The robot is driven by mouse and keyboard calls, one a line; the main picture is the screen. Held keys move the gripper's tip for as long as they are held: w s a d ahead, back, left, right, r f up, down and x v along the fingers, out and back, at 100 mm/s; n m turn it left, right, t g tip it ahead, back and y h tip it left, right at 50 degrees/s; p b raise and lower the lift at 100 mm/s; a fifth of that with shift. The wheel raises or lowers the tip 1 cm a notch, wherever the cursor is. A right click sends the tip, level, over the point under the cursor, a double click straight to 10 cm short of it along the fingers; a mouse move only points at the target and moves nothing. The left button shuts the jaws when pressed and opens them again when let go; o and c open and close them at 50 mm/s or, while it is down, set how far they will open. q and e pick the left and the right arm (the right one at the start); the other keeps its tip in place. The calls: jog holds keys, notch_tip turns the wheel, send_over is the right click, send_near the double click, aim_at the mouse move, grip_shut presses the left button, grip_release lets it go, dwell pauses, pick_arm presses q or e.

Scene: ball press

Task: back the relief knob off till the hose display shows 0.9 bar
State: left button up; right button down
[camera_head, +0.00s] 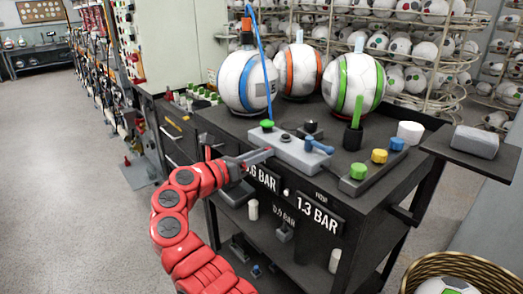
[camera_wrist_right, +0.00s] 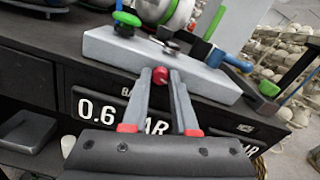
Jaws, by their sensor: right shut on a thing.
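A grey press block (camera_head: 300,152) sits on the black bench, with a green cap, a dark knob and a blue lever on top. My right gripper (camera_head: 262,157) reaches the block's front left side. In the wrist view its two fingers are closed around a small red knob (camera_wrist_right: 161,75) on the block's front face. This knob is hidden by the fingers in the head view. One display (camera_wrist_right: 115,112) reads 0.6 BAR, its first digit covered in the head view. The other display (camera_head: 319,214) reads 1.3 BAR; its small label is hard to read. My left gripper is not in view.
A blue hose (camera_head: 264,60) rises from the block. Three striped balls stand behind, including a blue-striped one (camera_head: 246,82). A dark box with green, yellow and blue knobs (camera_head: 373,168) is at right. A fainter 0.9 BAR marking (camera_head: 284,219) is below the displays.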

jog(key=c, duration=0.7)
grip_release()
jog(key=shift+a, duration=0.1)
jog(key=b+v, duration=0.1)
jog(key=v, duration=1.6)
jog(key=shift+s+a, duration=0.1)
jog(key=shift+s, duration=0.05)
